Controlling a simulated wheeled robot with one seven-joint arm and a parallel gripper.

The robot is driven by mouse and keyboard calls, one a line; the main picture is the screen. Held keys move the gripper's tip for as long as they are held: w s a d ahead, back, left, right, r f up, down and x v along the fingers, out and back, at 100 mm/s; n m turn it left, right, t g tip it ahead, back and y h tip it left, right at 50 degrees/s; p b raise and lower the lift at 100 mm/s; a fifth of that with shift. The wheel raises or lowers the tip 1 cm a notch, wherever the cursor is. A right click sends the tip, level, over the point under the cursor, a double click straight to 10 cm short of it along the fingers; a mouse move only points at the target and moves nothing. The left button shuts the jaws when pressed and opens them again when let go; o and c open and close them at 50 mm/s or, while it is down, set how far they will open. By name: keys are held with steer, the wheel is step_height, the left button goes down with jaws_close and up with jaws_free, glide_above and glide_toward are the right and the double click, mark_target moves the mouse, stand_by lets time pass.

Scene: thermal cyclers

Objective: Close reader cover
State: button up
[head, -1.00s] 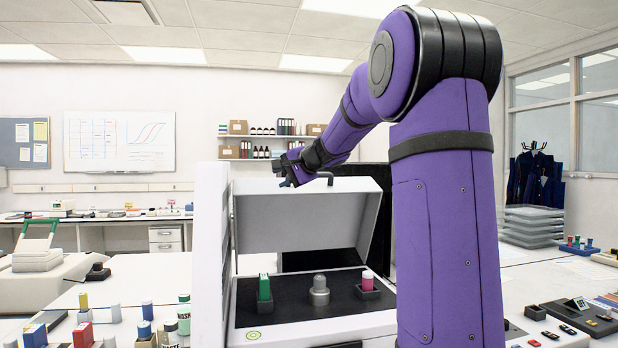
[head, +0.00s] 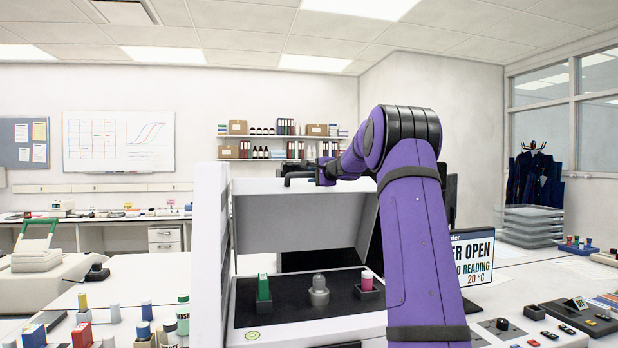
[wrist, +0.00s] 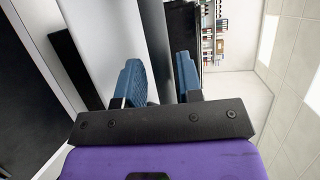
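The reader (head: 300,325) is a white box with a dark deck, and its light grey cover (head: 290,222) stands raised and open. A dark handle (head: 298,177) is at the cover's upper edge. My gripper (head: 322,174) is beside that handle, at the top of the cover; whether they touch cannot be told. In the wrist view, the two blue fingers (wrist: 160,80) are apart, with part of the grey cover and a dark gap visible between them. On the deck are a green-topped piece (head: 263,287), a grey knob (head: 318,290) and a pink-topped piece (head: 367,281).
A screen (head: 473,258) right of the reader partly reads "ER OPEN" and "20 °C". Bottles and coloured tubes (head: 183,312) crowd the bench at left. A control panel (head: 580,318) and small blocks lie at right. A white upright panel (head: 207,255) borders the reader's left side.

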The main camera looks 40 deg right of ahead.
mark_target(311, 175)
steer(key=shift+x, duration=1.65)
jaws_close()
steer(key=shift+s+f, duration=0.1)
